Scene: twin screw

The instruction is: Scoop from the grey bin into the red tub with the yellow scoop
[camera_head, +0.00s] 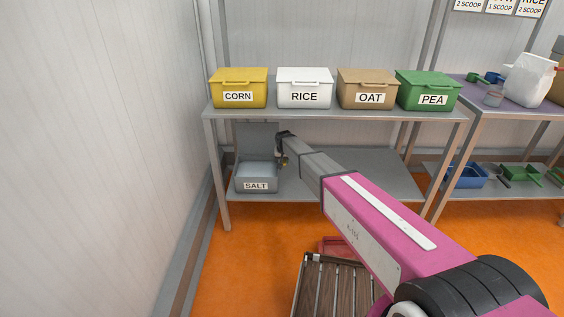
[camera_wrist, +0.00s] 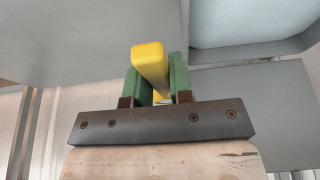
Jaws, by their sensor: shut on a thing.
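The grey bin (camera_head: 256,184), labelled SALT, stands on the lower shelf at the left with its lid raised. My gripper (camera_head: 284,160) is at the bin's right side, near its rim. In the wrist view my gripper (camera_wrist: 158,90) is shut on the yellow handle of the scoop (camera_wrist: 150,62). The scoop's bowl is hidden, so I cannot tell whether it holds anything. Pale blue-grey shows inside the bin, also in the wrist view (camera_wrist: 250,22). A red tub (camera_head: 335,245) is partly visible on the floor side, behind the slatted wooden surface and partly hidden by my arm.
Closed bins labelled CORN (camera_head: 238,88), RICE (camera_head: 304,88), OAT (camera_head: 367,89) and PEA (camera_head: 429,90) stand on the shelf above. A slatted wooden surface (camera_head: 335,285) lies in front. Blue and green scoops (camera_head: 520,172) lie on the right rack.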

